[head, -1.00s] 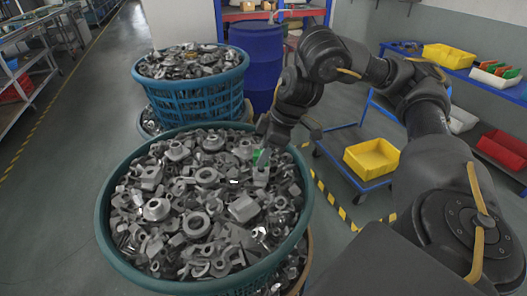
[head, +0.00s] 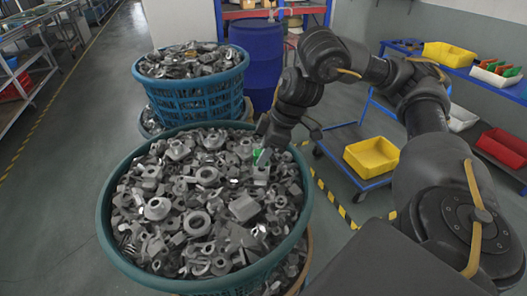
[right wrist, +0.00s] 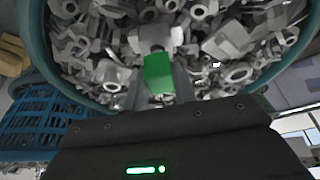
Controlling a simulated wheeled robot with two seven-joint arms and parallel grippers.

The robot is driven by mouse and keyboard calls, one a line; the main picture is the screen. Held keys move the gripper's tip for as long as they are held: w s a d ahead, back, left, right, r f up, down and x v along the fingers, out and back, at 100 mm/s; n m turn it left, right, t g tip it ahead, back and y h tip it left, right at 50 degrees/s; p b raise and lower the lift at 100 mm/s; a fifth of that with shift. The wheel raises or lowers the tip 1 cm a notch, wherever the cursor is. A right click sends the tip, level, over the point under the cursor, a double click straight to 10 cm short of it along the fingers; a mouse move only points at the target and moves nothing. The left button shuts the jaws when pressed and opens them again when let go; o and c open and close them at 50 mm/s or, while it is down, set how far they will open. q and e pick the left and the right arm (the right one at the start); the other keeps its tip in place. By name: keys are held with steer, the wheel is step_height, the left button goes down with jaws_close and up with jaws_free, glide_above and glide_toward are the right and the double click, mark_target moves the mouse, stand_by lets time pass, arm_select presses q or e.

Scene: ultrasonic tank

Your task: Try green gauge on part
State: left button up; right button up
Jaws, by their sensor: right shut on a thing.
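A green gauge (right wrist: 159,77) is held between the two fingers of my right gripper (right wrist: 158,88). In the head view the green gauge (head: 257,154) shows as a small patch at the fingers of the right gripper (head: 260,158), over the right side of the near basket. A grey metal part (head: 261,174) sits directly below the gauge. In the right wrist view this part (right wrist: 155,38) lies at the gauge's far end. I cannot tell whether the gauge touches it or sits in it. My left gripper is out of view.
The near teal basket (head: 104,215) is full of loose grey metal parts. A second blue basket (head: 195,103) and a blue drum (head: 262,65) stand behind it. A yellow bin (head: 371,158) sits on a low blue cart to the right. Open floor lies on the left.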

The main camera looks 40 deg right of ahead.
steer(key=shift+f+b, duration=0.7)
steer(key=shift+f, duration=0.4)
stand_by(0.6)
steer(key=shift+r, duration=0.15)
stand_by(1.1)
steer(key=shift+r+p, duration=2.15)
steer(key=shift+p, duration=0.55)
step_height(320, 180, up, 4)
steer(key=p, duration=0.5)
steer(key=shift+r, duration=0.1)
